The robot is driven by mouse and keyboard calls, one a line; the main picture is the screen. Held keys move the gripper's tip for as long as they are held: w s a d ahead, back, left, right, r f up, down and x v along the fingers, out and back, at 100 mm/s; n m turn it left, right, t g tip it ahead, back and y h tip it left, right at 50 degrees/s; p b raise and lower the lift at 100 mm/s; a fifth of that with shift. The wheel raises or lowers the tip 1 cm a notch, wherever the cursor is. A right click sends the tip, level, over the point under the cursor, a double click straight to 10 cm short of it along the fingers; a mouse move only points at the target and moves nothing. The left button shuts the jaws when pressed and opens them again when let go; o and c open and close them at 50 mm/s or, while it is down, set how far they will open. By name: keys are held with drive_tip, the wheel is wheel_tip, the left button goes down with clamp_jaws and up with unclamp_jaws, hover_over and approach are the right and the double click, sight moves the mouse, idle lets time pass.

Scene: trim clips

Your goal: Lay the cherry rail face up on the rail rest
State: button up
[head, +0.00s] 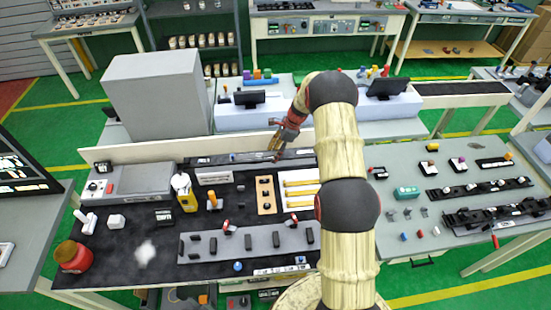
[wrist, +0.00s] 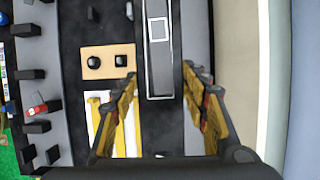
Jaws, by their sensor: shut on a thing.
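My gripper (head: 276,146) is over the back of the black work table, above a long dark channel (head: 250,157). In the wrist view its two fingers (wrist: 162,85) stand apart on either side of a dark channel with a pale outlined rectangle (wrist: 159,28). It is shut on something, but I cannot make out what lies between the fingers. I cannot pick out the cherry rail for certain. I cannot tell which part is the rail rest. A white tray (head: 282,202) holds yellow strips (head: 301,193) in front of my gripper.
A wooden plate with black knobs (head: 265,182) sits left of the white tray. A grey fixture plate (head: 208,255) with red-handled clamps lies at the front. A large grey box (head: 155,92) rises behind.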

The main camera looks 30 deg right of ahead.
drive_tip(key=w+d+f+b, duration=0.2)
drive_tip(key=w+d+b, duration=0.1)
drive_tip(key=w, duration=0.5)
drive_tip(key=shift+s+d+f+b, duration=0.1)
drive_tip(key=shift+f+b, duration=1)
drive_tip(key=shift+f, duration=0.9)
drive_tip(key=shift+s+f+b, duration=0.1)
drive_tip(key=shift+f+b, duration=0.95)
drive_tip(key=shift+f, duration=0.95)
drive_tip(key=o, duration=1.6)
drive_tip(key=shift+r, duration=0.1)
drive_tip(key=shift+o, duration=0.2)
